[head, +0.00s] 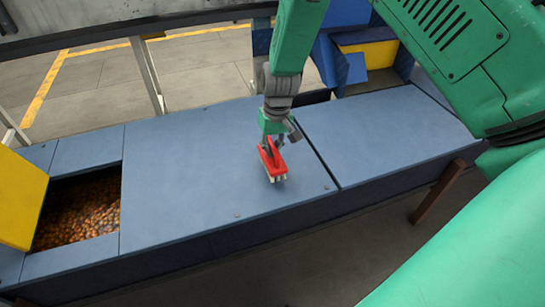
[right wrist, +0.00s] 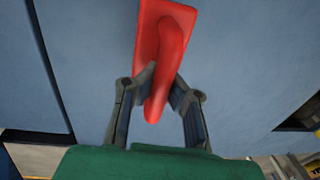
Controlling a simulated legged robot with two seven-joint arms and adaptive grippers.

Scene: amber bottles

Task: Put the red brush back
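The red brush (head: 272,160) has a red back, a raised red handle and pale bristles underneath. It is at the blue bench top, near a seam between panels; I cannot tell whether the bristles touch the surface. My right gripper (head: 273,141) comes down from above onto it. In the right wrist view, the brush's red handle (right wrist: 168,62) runs between the two dark fingers of the right gripper (right wrist: 165,88), which press close against it on both sides. My left gripper is not in view.
The blue bench top (head: 190,160) is clear around the brush. At the left is an opening with many amber bottles (head: 80,208), beside a yellow panel (head: 20,198). Blue and yellow blocks (head: 370,55) stand at the back right. A wooden post (head: 437,190) is at the front right.

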